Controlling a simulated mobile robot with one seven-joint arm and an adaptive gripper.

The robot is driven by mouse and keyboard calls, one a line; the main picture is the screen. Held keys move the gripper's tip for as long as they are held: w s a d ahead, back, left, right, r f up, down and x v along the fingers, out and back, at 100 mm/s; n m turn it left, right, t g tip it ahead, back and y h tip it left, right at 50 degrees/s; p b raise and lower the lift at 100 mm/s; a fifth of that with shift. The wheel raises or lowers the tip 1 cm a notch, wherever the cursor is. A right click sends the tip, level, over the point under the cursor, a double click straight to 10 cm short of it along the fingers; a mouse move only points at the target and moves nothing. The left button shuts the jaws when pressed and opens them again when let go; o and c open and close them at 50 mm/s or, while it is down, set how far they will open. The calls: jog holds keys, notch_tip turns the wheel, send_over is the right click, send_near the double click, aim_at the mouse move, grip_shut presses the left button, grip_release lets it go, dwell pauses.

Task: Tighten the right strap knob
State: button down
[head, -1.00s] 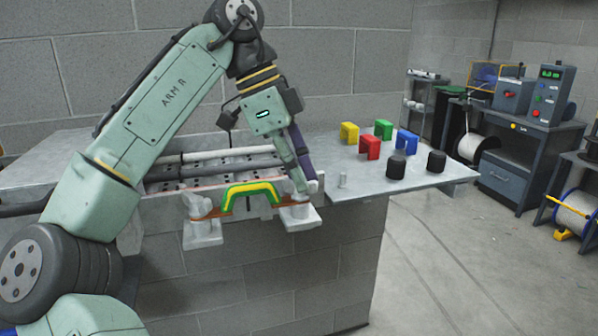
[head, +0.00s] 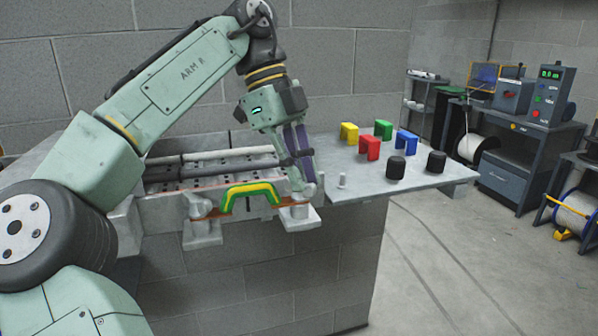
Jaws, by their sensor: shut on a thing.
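The right strap knob (head: 296,197) is a small pale part on top of the right grey bracket (head: 298,221). My gripper (head: 304,186) points down over it from above, with its purple-padded fingers shut on it; the fingertips hide much of the knob.
Dark and pale cables (head: 228,155) lie along the tray behind the saddle.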

jog(key=c, duration=1.7)
grip_release()
jog(key=shift+o, duration=0.2)
jog(key=shift+n, duration=0.3)
